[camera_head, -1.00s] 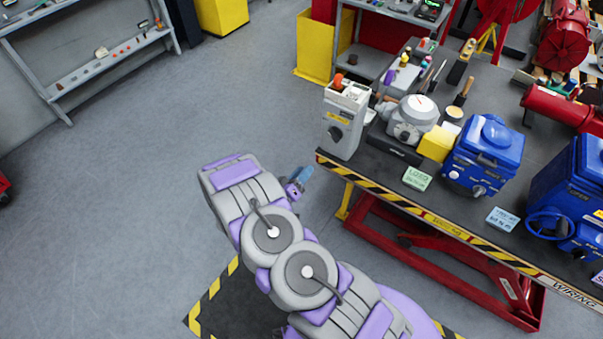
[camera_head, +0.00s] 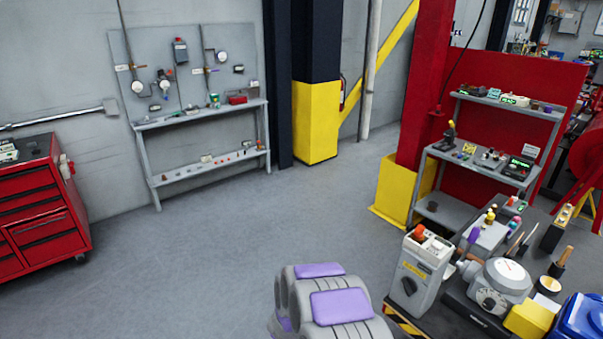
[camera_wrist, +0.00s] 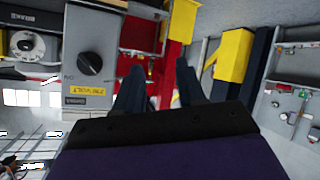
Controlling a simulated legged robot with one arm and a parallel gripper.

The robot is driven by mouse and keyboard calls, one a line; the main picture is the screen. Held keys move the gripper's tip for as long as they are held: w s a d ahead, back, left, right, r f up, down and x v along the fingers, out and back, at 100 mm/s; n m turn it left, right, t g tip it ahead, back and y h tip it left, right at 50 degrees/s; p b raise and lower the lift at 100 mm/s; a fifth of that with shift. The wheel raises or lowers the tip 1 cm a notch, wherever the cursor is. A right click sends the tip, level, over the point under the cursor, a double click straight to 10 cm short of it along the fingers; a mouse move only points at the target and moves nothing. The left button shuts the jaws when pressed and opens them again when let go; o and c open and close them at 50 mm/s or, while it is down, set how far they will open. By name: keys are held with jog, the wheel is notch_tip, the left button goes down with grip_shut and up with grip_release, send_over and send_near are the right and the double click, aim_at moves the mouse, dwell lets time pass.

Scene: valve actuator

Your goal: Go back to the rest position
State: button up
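My gripper (camera_wrist: 160,78) shows in the wrist view with its two dark fingers apart and nothing between them. It is open and empty. In the head view my purple and grey arm links show at the bottom centre, and the gripper is not visible there. A grey box with a black knob (camera_head: 408,286) stands at the table corner, right of my arm. The same box is at the left in the wrist view (camera_wrist: 107,35), beside the fingers; I cannot tell the gap.
A dial device (camera_head: 497,290), a yellow block (camera_head: 529,319) and a blue unit (camera_head: 578,322) crowd the table. A grey shelf (camera_head: 490,152) and a yellow pillar base (camera_head: 317,122) stand behind. A red tool cabinet (camera_head: 38,205) is at the left. The floor (camera_head: 215,240) between is clear.

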jog(key=a+r+g+y+b, duration=0.1)
jog(key=a+r+y+b, duration=0.1)
jog(key=a+r+y, duration=0.7)
jog(key=s+a+r+n+g+y+b, duration=0.1)
jog(key=s+a+r+n+g, duration=0.2)
jog(key=s+r, duration=0.5)
jog(key=s+d+r+g+h+b, duration=0.1)
jog(key=s+d, duration=0.4)
jog(key=s, duration=0.7)
jog(key=s+d+r+g+b, duration=0.1)
jog(key=s+d+g, duration=0.3)
jog(key=s, duration=0.8)
jog(key=s+d+r+g+h+b, duration=0.1)
jog(key=s+d, duration=0.5)
jog(key=s, duration=0.7)
jog(key=shift+r+g+h, duration=0.3)
jog(key=shift+r+g, duration=0.1)
jog(key=shift+g, duration=0.5)
jog(key=shift+w, duration=0.1)
